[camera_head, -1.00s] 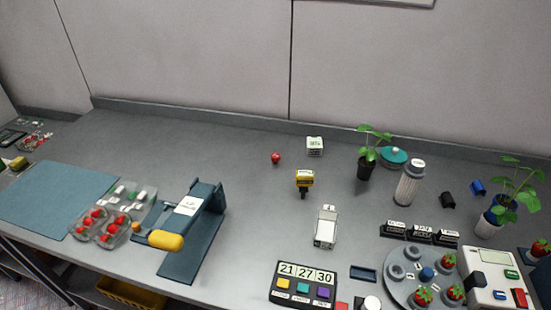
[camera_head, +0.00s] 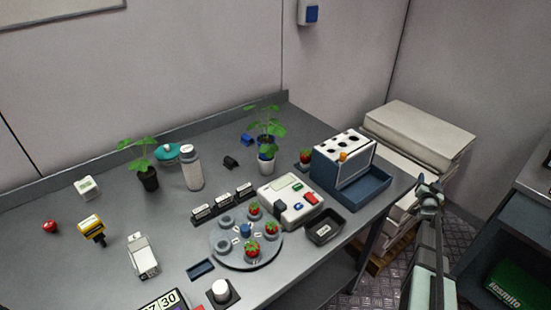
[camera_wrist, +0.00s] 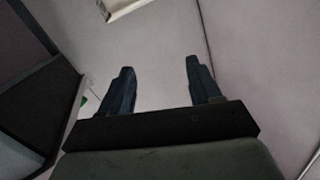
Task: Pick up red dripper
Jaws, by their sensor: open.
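I cannot pick out a red dripper for certain in either current view. A small black piece (camera_head: 231,162) and a small blue piece (camera_head: 247,139) lie at the back of the bench, near the plants; their exact kind is too small to tell. A round red object (camera_head: 50,227) lies at the far left. My gripper (camera_wrist: 160,66) is open and empty in the wrist view, with its two dark fingers spread before a plain wall. In the head view my arm stands at the right, beyond the bench's right end and away from the objects.
A round grey carousel (camera_head: 262,262) with several strawberries stands mid-bench. A white device (camera_head: 283,207) with coloured buttons, a black tray (camera_head: 325,240) and a blue-and-white rack (camera_head: 330,165) stand to its right. White boxes (camera_head: 418,140) are stacked beyond the bench.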

